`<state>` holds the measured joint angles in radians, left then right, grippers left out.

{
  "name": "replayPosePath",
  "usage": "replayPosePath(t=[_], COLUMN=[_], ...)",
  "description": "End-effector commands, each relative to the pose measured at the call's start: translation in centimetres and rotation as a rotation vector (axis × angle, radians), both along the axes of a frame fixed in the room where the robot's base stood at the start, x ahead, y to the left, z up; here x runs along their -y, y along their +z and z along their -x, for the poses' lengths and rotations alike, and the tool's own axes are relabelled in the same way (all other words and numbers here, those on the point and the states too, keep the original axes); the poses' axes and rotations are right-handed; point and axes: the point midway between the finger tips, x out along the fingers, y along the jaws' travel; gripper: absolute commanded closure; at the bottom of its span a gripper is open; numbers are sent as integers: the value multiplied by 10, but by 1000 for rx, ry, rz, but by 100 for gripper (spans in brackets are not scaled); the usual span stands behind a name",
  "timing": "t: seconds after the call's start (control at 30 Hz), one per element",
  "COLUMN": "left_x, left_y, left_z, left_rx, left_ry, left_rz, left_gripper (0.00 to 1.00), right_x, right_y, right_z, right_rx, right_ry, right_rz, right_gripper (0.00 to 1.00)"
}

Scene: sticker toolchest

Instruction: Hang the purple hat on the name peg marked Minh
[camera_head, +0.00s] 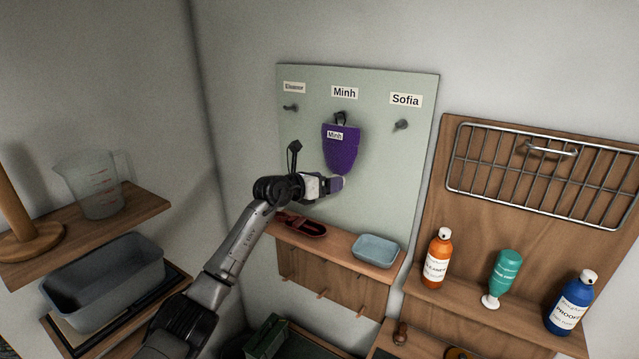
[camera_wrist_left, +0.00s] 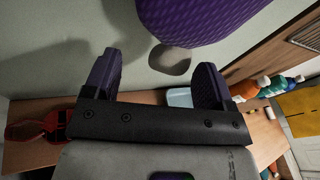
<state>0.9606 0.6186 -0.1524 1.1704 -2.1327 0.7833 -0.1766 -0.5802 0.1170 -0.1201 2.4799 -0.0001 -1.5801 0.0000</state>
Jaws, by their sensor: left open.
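The purple hat (camera_head: 341,155) hangs on the board (camera_head: 290,150) at the peg (camera_head: 340,116) under the name label Minh (camera_head: 344,92). It carries a small Minh tag (camera_head: 335,135) of its own. My left gripper (camera_head: 338,184) is just below the hat's lower end. In the left wrist view its two fingers (camera_wrist_left: 158,72) are spread and empty, and the hat (camera_wrist_left: 200,16) is beyond them, apart from both. The pegs under Eleanor (camera_head: 290,107) and Sofia (camera_head: 401,125) are bare. My right gripper is not in view.
A wire rack (camera_head: 545,175) and several bottles are to the right. A jug (camera_head: 92,185) and a grey bin (camera_head: 105,275) stand at the left.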

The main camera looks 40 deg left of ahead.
Motion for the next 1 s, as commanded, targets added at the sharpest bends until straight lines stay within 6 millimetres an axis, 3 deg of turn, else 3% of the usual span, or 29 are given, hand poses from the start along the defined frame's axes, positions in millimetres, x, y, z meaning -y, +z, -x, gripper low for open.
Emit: replayPosePath(t=[0.27, 0.7, 1.0], left_x=[-6, -20, -25], left_y=[2, 15, 23], left_z=[25, 104, 130], left_rx=[2, 1, 0], left_ry=[1, 1, 1], left_rz=[-6, -5, -2], left_gripper=[22, 22, 22], right_x=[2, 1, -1], right_y=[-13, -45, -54], right_z=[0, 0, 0], right_rx=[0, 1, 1], right_ry=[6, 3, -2], right_rz=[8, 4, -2], right_gripper=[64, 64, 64])
